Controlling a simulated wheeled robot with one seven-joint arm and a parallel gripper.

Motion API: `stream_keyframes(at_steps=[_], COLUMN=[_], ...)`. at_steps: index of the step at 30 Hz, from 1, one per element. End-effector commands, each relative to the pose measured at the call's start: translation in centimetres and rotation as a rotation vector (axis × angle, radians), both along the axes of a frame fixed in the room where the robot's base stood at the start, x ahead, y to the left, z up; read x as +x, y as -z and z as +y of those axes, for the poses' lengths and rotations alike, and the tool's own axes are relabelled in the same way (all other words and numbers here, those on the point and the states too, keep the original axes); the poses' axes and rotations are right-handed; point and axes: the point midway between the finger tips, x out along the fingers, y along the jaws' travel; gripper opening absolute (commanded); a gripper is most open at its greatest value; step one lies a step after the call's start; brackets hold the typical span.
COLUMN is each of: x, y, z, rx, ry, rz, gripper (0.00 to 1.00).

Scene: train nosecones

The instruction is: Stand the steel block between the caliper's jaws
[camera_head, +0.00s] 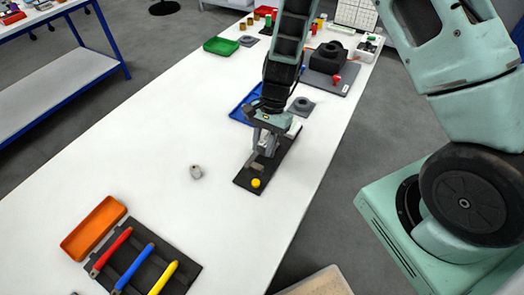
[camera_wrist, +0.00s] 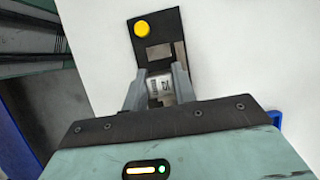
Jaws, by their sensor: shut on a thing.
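The caliper is a dark flat plate (camera_head: 243,181) with a round yellow knob (camera_head: 256,183) at its near end. In the wrist view the plate (camera_wrist: 168,21) lies ahead of my fingers, with its yellow knob (camera_wrist: 142,28) at the top. A grey rectangular part of the caliper (camera_wrist: 160,51) sits between knob and fingers. My gripper (camera_head: 264,153) is low over the plate, fingers down. In the wrist view my gripper (camera_wrist: 158,78) is shut on the steel block (camera_wrist: 160,87), a pale block with dark markings. Its underside is hidden, so I cannot tell whether it touches the plate.
A small grey piece (camera_head: 196,172) stands alone on the white table. A blue tray (camera_head: 240,113) and a grey square plate with a ring (camera_head: 301,105) lie beyond my gripper. A tool rack (camera_head: 150,262) and orange tray (camera_head: 93,228) are at the near left. The table's middle left is clear.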

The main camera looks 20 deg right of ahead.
Motion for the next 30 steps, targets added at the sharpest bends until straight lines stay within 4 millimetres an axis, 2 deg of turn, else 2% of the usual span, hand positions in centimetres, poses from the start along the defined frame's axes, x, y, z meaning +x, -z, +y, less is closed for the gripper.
stream_keyframes(at_steps=[12, 25, 26, 27, 28, 30], x=[0.0, 0.0, 0.0, 0.0, 0.0, 0.1], y=[4.2, 5.0, 5.0, 4.9, 4.9, 4.9], z=[0.0, 0.0, 0.0, 0.0, 0.0, 0.1], rx=[0.001, 0.001, 0.0, 0.0, 0.0, 0.001], ry=[0.0, -0.001, -0.001, -0.001, -0.001, 0.0], rz=[0.001, -0.001, -0.002, -0.002, -0.002, -0.002], gripper=[0.0, 0.0, 0.33, 0.44, 0.49, 0.49])
